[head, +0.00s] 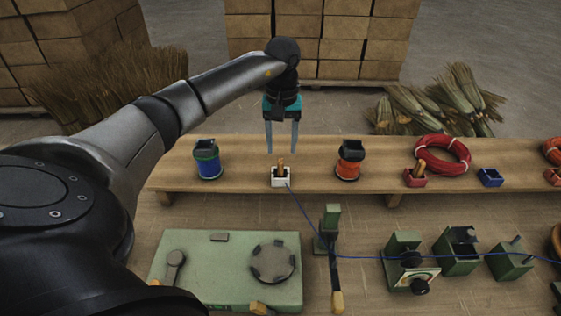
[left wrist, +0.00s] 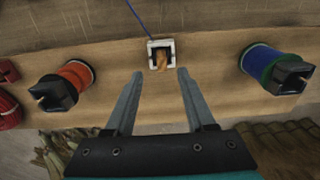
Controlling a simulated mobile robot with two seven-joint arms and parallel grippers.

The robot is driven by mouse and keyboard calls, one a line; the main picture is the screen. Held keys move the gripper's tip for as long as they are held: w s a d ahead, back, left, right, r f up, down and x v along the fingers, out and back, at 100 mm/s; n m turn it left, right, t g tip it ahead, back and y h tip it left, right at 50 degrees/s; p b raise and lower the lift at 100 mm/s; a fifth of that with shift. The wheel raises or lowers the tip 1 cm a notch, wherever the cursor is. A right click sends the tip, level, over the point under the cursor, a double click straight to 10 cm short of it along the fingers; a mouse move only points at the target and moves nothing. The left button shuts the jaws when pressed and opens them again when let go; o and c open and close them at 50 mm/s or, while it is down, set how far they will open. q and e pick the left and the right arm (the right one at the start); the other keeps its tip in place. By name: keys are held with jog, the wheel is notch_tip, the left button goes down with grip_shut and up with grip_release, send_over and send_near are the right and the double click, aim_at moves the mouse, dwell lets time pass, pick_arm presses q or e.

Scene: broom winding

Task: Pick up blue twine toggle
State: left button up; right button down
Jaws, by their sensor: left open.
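The twine toggle (head: 281,164) is a small orange-brown wooden peg standing in a white square holder (head: 282,182) on the wooden bench. A blue twine (head: 310,210) runs from the holder toward the front and right. My left gripper (head: 281,150) is open and points down just above the toggle, with nothing between its fingers. In the left wrist view the toggle (left wrist: 162,61) sits in its white holder (left wrist: 151,45), just past the fingertips (left wrist: 159,73). My right gripper is not in view.
A blue-green spool (head: 207,160) stands left of the holder and an orange spool (head: 349,161) right of it. A red coil (head: 442,155) lies farther right. A green machine plate (head: 215,285) and a green post (head: 330,225) stand in front. Bare bench (head: 240,152) separates holder and spools.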

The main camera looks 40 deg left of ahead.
aim_at(280, 161)
pick_arm(q)
jog(key=shift+s+a+f, duration=0.1)
jog(key=shift+a+f, duration=0.05)
jog(key=shift+f, duration=2.95)
grip_shut()
